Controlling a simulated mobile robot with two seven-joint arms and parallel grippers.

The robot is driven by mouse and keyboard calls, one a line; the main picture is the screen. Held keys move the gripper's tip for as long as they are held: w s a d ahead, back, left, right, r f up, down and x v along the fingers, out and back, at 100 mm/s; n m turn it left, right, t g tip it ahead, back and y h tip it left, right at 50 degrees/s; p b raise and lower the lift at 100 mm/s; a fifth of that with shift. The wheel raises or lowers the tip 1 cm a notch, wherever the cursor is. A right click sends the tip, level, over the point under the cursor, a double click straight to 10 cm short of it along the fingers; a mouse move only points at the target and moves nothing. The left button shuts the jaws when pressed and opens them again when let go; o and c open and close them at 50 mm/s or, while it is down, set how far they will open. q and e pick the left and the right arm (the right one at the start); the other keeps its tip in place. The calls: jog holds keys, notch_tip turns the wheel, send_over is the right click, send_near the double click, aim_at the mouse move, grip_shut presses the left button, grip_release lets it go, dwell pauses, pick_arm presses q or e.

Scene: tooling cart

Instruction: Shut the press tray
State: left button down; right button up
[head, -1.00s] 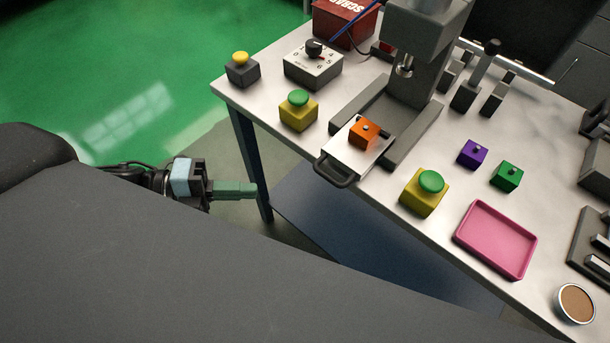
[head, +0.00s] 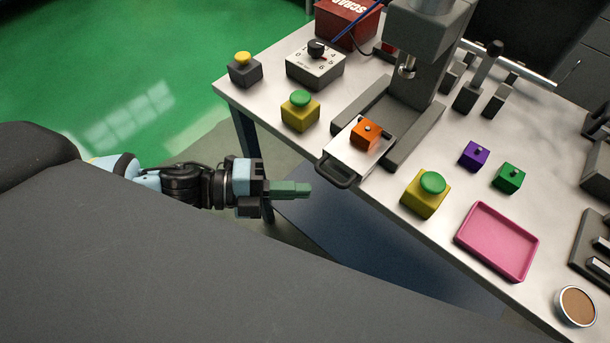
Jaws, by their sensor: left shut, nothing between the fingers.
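The press (head: 419,55) stands at the back middle of the cart top, grey, with a ram over its base. Its press tray (head: 350,147) is a pale plate pulled out toward the front edge. The tray's dark handle (head: 333,174) juts out over that edge. An orange block (head: 367,134) with a small knob sits on the tray. My left gripper (head: 305,190) is shut and empty, in front of the cart's edge. It is a short way left of and below the handle in the picture, not touching it. My right gripper is not in view.
Yellow boxes with green buttons flank the tray, one left (head: 300,110) and one right (head: 426,193). A dial box (head: 315,66) and a red bin (head: 346,22) stand behind. Purple (head: 474,155) and green (head: 509,177) blocks and a pink tray (head: 496,242) lie to the right.

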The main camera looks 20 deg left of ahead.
aim_at(329, 153)
pick_arm(q)
jog(key=shift+w+d+f, duration=0.15)
jog(key=shift+w, duration=0.4)
jog(key=shift+w+d+f, duration=0.1)
jog(key=shift+w+d, duration=0.05)
jog(key=shift+w, duration=0.45)
jog(key=shift+w+d+f, duration=0.15)
jog(key=shift+w, duration=0.4)
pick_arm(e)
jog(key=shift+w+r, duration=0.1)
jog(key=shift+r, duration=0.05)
